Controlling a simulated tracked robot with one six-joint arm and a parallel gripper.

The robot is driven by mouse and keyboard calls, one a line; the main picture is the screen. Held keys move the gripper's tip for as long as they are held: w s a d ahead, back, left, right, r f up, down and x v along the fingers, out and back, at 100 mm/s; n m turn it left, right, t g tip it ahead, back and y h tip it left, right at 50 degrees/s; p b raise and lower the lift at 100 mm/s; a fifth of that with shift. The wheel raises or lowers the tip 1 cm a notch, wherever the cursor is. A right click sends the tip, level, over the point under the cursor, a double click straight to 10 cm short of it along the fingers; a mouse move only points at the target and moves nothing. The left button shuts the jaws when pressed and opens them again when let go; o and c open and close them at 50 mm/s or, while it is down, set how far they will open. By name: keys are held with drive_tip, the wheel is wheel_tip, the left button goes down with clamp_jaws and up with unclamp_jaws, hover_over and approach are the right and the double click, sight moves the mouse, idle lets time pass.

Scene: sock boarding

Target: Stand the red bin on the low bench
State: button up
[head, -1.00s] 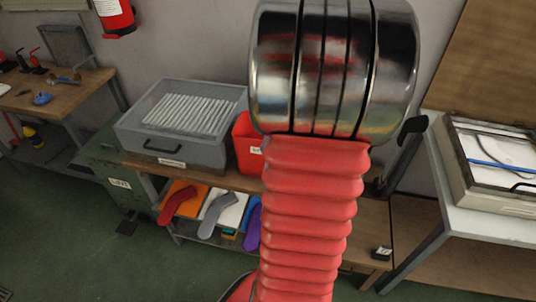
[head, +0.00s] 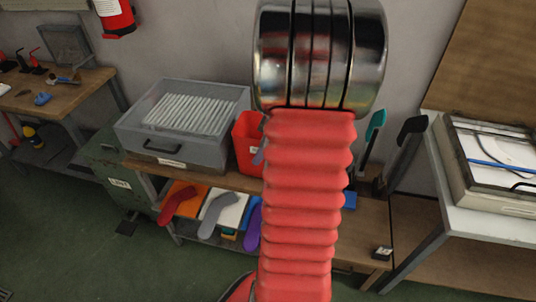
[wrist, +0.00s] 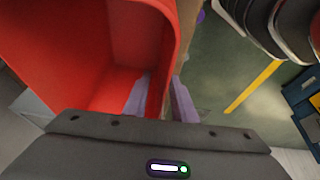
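The red bin (head: 245,140) stands on a wooden bench, right of a grey tray; my arm hides its right part in the head view. In the wrist view the red bin (wrist: 60,45) fills the upper left, its open inside facing the camera. My gripper (wrist: 160,88) has two pale purple fingers on either side of the bin's wall, one inside and one outside. The fingers look apart, not pressed on the wall. In the head view one finger shows against the bin. A lower wooden bench (head: 367,230) shows right of my arm, partly hidden by it.
The grey tray (head: 205,155) of white rods sits left of the bin. Upright dark and teal paddle-like tools (head: 408,135) stand behind the lower bench. A small black labelled block (head: 382,253) is at its front. A white table (head: 485,170) stands at right.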

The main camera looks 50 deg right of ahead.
drive_tip(key=shift+w+a+f, duration=0.1)
drive_tip(key=shift+w+f, duration=0.15)
drive_tip(key=shift+f, duration=0.35)
drive_tip(key=shift+f, duration=0.25)
idle(0.7)
clamp_jaws()
idle(1.3)
